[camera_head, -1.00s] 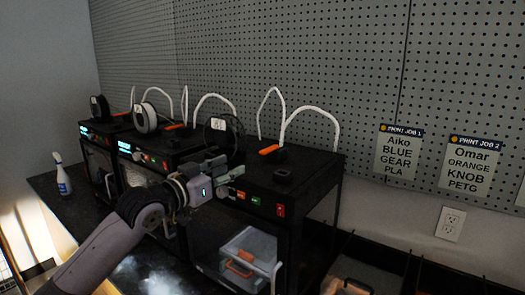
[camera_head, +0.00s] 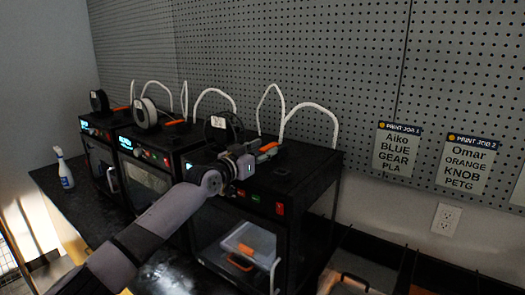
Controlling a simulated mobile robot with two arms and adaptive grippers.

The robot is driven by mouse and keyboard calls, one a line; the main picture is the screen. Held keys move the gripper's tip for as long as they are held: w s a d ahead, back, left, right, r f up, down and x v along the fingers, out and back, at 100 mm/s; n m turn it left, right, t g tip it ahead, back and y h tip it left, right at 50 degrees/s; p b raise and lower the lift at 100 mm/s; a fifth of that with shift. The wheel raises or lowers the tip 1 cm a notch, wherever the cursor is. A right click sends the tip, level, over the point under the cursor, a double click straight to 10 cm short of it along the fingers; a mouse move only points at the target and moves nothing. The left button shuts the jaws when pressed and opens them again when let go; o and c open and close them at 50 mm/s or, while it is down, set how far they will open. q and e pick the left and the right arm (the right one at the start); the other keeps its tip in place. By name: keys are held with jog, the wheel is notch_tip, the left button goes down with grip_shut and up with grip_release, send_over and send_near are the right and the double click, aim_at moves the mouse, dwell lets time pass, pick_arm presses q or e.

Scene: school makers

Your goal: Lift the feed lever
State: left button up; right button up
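The orange feed lever (camera_head: 268,147) sits on top of the nearest black 3D printer (camera_head: 312,166), close to the base of the white tube. My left gripper (camera_head: 264,154) is over the front part of that printer's top, right at the lever. Its fingertips are beside or touching the lever; I cannot tell which. The fingers are small and dark, partly hidden by the gripper body, so their opening is unclear. Another orange lever (camera_head: 175,122) shows on the printer behind. My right gripper is not in view.
White tubes (camera_head: 312,109) arch above the printers. A spray bottle (camera_head: 64,170) stands on the counter at left. A pegboard wall (camera_head: 350,60) rises behind.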

pick_arm(q)
jog(key=shift+c, duration=0.2)
grip_shut()
dwell(0.4)
dwell(0.4)
